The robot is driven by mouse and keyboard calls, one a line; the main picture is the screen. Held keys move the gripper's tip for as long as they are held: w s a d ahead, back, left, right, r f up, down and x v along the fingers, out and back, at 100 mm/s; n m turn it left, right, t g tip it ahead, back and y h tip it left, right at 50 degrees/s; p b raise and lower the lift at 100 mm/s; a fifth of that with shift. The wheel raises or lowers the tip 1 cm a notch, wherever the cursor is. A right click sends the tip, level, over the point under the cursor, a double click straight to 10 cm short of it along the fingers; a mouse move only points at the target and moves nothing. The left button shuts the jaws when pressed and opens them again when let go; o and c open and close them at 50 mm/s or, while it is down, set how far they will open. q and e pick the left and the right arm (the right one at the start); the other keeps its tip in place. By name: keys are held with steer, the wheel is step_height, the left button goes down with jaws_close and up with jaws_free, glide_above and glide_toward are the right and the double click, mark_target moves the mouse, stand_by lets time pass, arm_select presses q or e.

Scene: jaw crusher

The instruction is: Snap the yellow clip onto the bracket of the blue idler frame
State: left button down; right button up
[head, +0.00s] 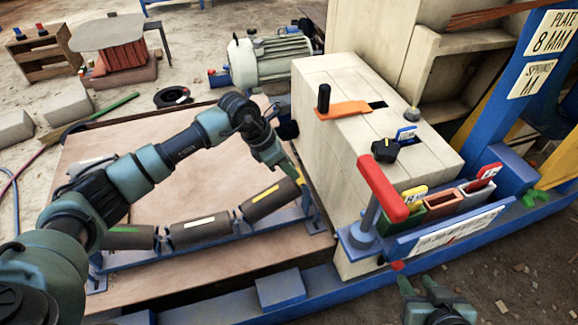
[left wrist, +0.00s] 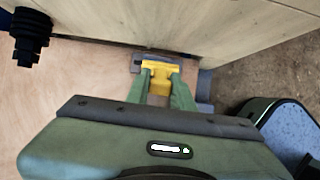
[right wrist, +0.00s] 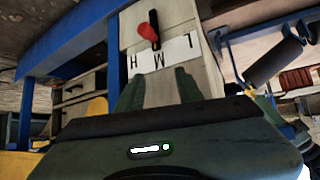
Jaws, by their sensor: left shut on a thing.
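The blue idler frame (head: 243,236) lies on the wooden board and carries grey rollers (head: 200,228) in a row. Its bracket (head: 311,201) stands at the right end, beside the pale crusher housing. My left gripper (head: 296,172) reaches down over that end. It is shut on the yellow clip (left wrist: 160,76), which shows between the green fingertips in the left wrist view. A grey plate (left wrist: 138,64) lies right behind the clip; I cannot tell whether they touch. My right gripper (right wrist: 158,88) is open and empty, low at the right in the head view.
The housing (head: 335,95) stands close right of my left gripper, with a black knob (head: 384,150) and orange lever plate (head: 343,110) on top. A red-handled lever (head: 383,188) and a tray of coloured bins (head: 443,203) stand in front. The wooden board (head: 120,165) has free room.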

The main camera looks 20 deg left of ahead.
arm_select(q)
steer(key=c, duration=1.1)
jaws_free()
steer(key=shift+f, duration=0.15)
steer(key=shift+c, duration=0.2)
arm_select(e)
steer(key=shift+w, duration=0.1)
arm_select(q)
steer(key=shift+a+r, duration=0.15)
steer(key=shift+r, duration=0.3)
steer(key=p+v, duration=0.1)
steer(key=v, duration=0.6)
steer(key=shift+p, duration=0.35)
arm_select(e)
steer(key=s+d+f+g+h, duration=0.1)
steer(key=s+d+f+g, duration=0.1)
steer(key=s+f+g, duration=0.2)
steer(key=s, duration=0.3)
steer(key=shift+s+d, duration=0.25)
steer(key=shift+s, duration=0.15)
arm_select(q)
steer(key=shift+s+f, duration=0.1)
